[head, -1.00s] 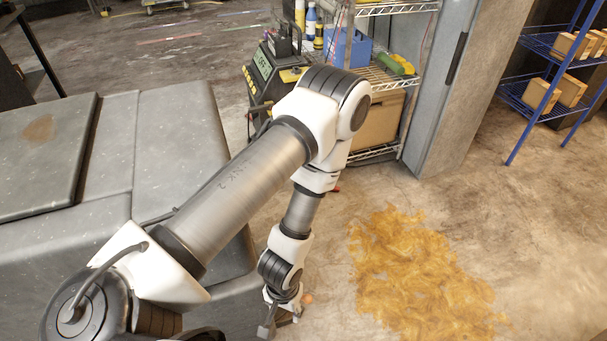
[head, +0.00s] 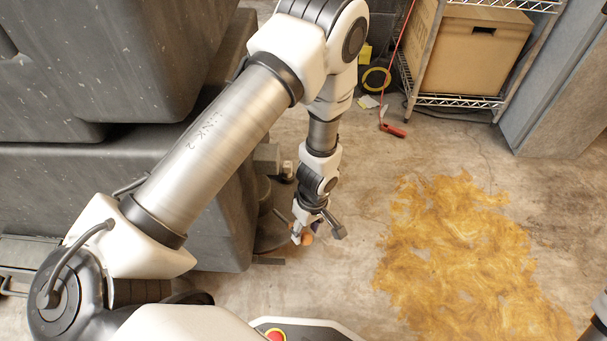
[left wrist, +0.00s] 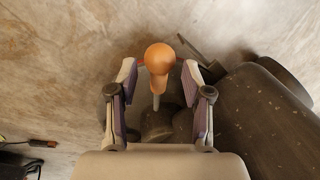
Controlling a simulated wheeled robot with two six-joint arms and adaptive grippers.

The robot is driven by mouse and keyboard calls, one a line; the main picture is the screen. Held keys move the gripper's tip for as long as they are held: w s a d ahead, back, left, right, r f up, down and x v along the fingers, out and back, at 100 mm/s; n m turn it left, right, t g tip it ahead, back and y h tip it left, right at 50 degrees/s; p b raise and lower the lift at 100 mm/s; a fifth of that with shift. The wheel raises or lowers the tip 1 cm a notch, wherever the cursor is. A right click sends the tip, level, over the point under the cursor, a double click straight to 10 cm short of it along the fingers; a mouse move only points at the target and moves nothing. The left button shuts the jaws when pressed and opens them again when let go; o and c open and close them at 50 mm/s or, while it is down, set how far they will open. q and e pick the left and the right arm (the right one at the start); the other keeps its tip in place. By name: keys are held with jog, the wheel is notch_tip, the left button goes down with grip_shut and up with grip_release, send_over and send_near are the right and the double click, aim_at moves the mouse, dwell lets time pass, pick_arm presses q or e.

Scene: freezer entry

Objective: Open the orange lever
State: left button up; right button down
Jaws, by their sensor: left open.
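The orange lever (left wrist: 158,60) has a round orange knob on a pale, thin stem, beside a dark machine body. In the left wrist view it stands between the two fingers of my left gripper (left wrist: 160,72), with gaps on both sides. The gripper is open around it, and I cannot tell if anything touches. In the head view my left gripper (head: 308,233) points down at the lower side of the dark machine, and the orange knob (head: 307,239) shows small, partly hidden by the fingers. My right gripper is not in view.
The large dark grey machine (head: 90,185) fills the left side. A wire shelf (head: 460,101) with a cardboard box (head: 475,52) stands at the back. A red-handled tool (head: 392,129) lies on the floor. A yellow-brown stain (head: 465,255) covers open floor at right.

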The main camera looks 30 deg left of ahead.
aim_at(306, 236)
pick_arm(q)
jog(key=f+b, duration=0.1)
jog(key=f, duration=0.1)
jog(key=f+b, duration=0.1)
jog(key=f, duration=0.1)
jog(key=shift+s, duration=0.2)
jog(key=shift+r, duration=0.15)
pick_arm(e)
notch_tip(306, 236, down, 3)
